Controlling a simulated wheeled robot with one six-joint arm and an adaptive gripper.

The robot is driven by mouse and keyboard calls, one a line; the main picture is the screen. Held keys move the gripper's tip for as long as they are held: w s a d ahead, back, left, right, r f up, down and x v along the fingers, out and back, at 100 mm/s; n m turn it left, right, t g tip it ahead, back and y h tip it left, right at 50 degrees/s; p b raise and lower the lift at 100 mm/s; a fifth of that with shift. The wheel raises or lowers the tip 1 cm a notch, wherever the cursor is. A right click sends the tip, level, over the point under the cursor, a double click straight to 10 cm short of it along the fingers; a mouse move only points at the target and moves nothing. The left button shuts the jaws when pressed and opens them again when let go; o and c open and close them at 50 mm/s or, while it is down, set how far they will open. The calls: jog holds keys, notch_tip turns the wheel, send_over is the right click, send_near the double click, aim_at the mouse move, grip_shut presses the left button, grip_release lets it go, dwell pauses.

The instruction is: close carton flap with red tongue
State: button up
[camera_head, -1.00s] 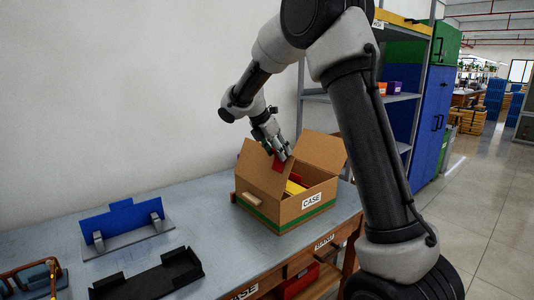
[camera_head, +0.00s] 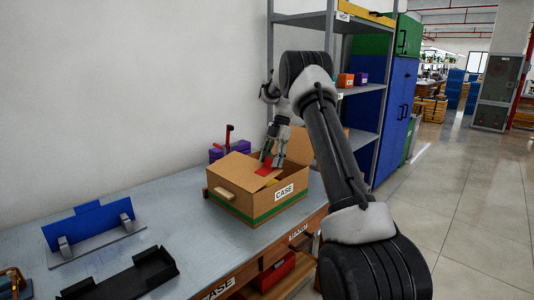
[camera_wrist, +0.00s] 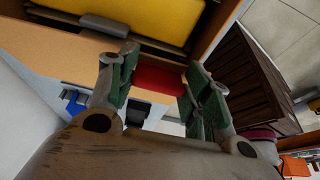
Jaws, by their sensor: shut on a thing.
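The brown carton (camera_head: 262,218), with a green stripe and a CASE label, stands on the table. Its left flap (camera_head: 232,169) slants over the opening, and the red tongue (camera_head: 263,170) is at its inner edge. My gripper (camera_head: 267,158) reaches down to this edge from above. In the wrist view, the red tongue (camera_wrist: 158,80) sits between the green-padded fingers of my gripper (camera_wrist: 156,84), which is shut on it. A bit of a yellow thing shows inside the carton; it is larger in the wrist view (camera_wrist: 150,18). My arm hides part of the right flap.
A purple block with a red lever (camera_head: 228,137) stands behind the carton. A blue panel on a grey stand (camera_head: 92,232) and a black tray (camera_head: 125,278) lie to the left. Grey shelving (camera_head: 350,90) stands behind my arm at right.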

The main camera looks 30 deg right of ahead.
jog(key=shift+w+d+f+y, duration=0.1)
jog(key=shift+d+f+y, duration=0.15)
jog(key=shift+f, duration=0.25)
jog(key=shift+d+f+y, duration=0.15)
jog(key=shift+f+y, duration=0.2)
jog(key=shift+f, duration=0.15)
jog(key=shift+d+f, duration=0.15)
jog(key=shift+f, duration=0.6)
jog(key=o, duration=1.5)
jog(key=shift+c, duration=0.2)
jog(key=v, duration=1.2)
jog(key=shift+w, duration=0.25)
